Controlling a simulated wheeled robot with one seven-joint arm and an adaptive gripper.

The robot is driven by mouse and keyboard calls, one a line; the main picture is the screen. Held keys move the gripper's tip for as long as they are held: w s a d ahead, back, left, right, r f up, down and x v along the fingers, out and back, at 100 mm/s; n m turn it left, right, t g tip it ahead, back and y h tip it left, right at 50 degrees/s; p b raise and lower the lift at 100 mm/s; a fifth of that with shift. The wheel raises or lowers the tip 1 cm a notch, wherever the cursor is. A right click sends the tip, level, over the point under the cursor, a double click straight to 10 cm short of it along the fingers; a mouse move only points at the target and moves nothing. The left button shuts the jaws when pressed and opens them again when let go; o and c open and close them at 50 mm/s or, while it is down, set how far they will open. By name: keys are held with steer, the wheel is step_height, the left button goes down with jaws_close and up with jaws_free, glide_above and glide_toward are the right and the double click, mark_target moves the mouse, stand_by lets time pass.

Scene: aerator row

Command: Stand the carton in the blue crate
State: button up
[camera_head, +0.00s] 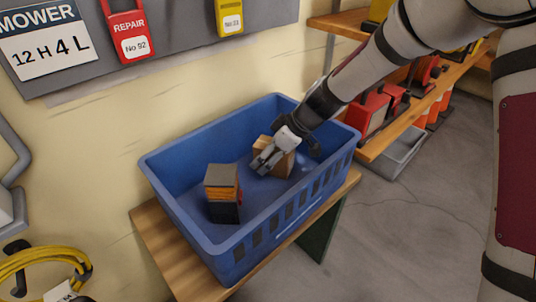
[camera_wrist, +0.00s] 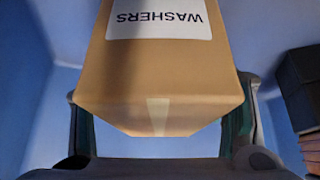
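The carton (camera_wrist: 160,75) is a tan cardboard box with a white label reading WASHERS, upside down in the wrist view, and a strip of pale tape. In the head view the carton (camera_head: 285,163) is inside the blue crate (camera_head: 215,247), towards its right end, partly hidden by my gripper. My gripper (camera_head: 264,160) reaches down into the crate. In the wrist view its two fingers flank the carton and appear to press on its sides. The carton is at or close to the crate floor; its underside contact is hidden.
A dark box with orange bands (camera_head: 222,190) stands in the crate, left of the carton. The crate sits on a wooden bench (camera_head: 160,240) against the wall. Shelves with red items (camera_head: 370,112) and a grey bin (camera_head: 400,155) are at right.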

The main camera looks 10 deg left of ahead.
steer(key=shift+r, duration=0.1)
steer(key=shift+d+r, duration=0.1)
steer(key=shift+r, duration=0.15)
steer(key=p+v, duration=0.3)
steer(key=v, duration=0.7)
steer(key=shift+d+r, duration=0.1)
steer(key=shift+r, duration=0.1)
steer(key=shift+s+d+r+p, duration=0.15)
steer(key=shift+d+r+p, duration=0.1)
steer(key=shift+r+p, duration=0.15)
steer(key=s+d+r+m+h, duration=0.1)
steer(key=s+d+r+m, duration=0.1)
steer(key=s+d+r, duration=0.3)
steer(key=s+d+r+m+h, duration=0.2)
steer(key=s+d+m, duration=0.15)
steer(key=s, duration=0.45)
steer(key=s+d+r+m+h, duration=0.1)
steer(key=s+d+r+m, duration=0.1)
steer(key=s+d+r, duration=0.3)
steer(key=s+d+m+h, duration=0.1)
steer(key=s+d+m, duration=0.3)
steer(key=s, duration=0.5)
steer(key=s+d+m+g+h, duration=0.1)
steer(key=s+d+m, duration=0.3)
steer(key=s, duration=0.6)
steer(key=shift+d+f, duration=0.4)
steer(key=shift+d, duration=0.15)
